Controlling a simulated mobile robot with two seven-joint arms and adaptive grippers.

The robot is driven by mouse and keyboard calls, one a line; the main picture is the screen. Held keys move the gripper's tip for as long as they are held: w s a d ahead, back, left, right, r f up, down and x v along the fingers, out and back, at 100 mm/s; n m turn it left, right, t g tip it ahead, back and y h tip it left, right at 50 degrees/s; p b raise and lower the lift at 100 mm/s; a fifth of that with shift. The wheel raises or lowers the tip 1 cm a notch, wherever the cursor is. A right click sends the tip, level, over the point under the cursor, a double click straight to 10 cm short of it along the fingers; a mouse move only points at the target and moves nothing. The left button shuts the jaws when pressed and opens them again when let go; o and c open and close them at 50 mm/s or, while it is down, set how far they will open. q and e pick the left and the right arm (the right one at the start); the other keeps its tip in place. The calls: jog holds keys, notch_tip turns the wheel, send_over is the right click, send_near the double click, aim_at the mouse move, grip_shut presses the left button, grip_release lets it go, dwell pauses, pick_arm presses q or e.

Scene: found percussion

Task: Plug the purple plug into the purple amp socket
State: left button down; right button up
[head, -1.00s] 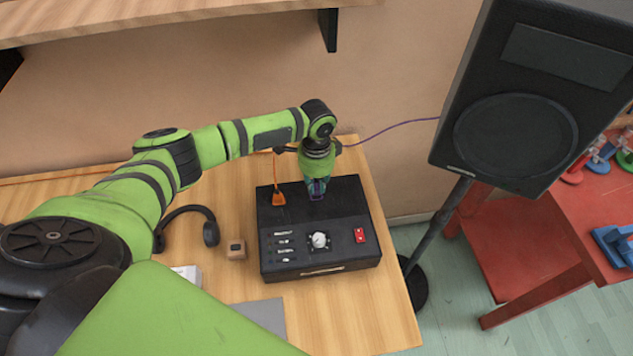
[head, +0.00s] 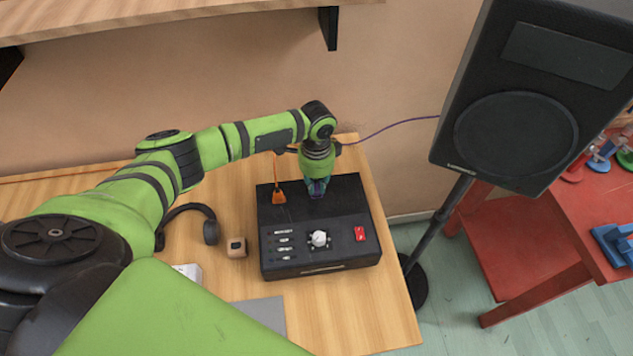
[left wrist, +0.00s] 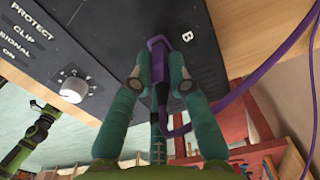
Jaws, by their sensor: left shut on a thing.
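The black amp (head: 345,197) lies on the wooden table, with its knob and switches toward me. My left gripper (head: 318,189) points down at its upper face. In the left wrist view the gripper (left wrist: 160,85) is shut on the purple plug (left wrist: 157,50), whose tip meets or nearly meets the amp panel (left wrist: 110,40) beside a white "B" label. The plug and fingers hide the purple socket; I cannot tell whether the plug is inside it. The purple cable (left wrist: 262,80) loops to the right.
An orange plug (head: 279,196) stands on the amp left of my gripper, with its cable rising behind.

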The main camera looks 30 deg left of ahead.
aim_at(316, 183)
pick_arm(q)
jog(key=shift+f+b, duration=0.5)
jog(key=shift+f, duration=0.45)
jog(key=c, duration=1.1)
grip_release()
notch_tip(316, 183, up, 12)
jog(key=shift+f, duration=0.1)
